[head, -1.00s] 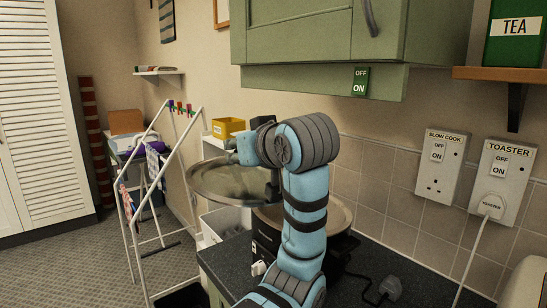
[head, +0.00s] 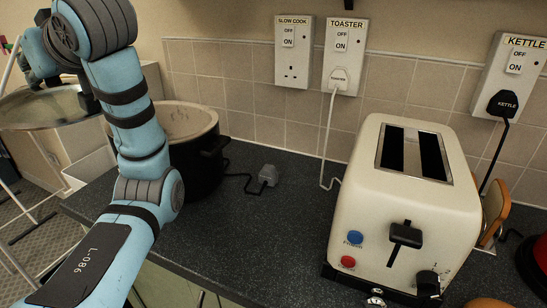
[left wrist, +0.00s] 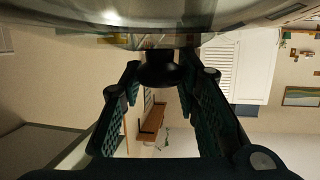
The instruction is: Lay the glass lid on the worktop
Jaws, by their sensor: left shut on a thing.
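The glass lid (head: 45,108), a round clear disc with a metal rim, hangs level at the left edge of the head view. My left gripper (head: 38,72) is above it, shut on its black knob (left wrist: 160,70). In the left wrist view the glass lid (left wrist: 150,22) spans the top and the knob sits between the two fingers (left wrist: 160,80). The dark speckled worktop (head: 270,225) runs across the head view; the lid is apart from it, to its left. My right gripper is not in view.
A black slow cooker (head: 200,165) with a pale top stands behind my left arm. A cream toaster (head: 345,215) stands at the right. A grey plug (head: 268,174) and cable lie near the tiled wall.

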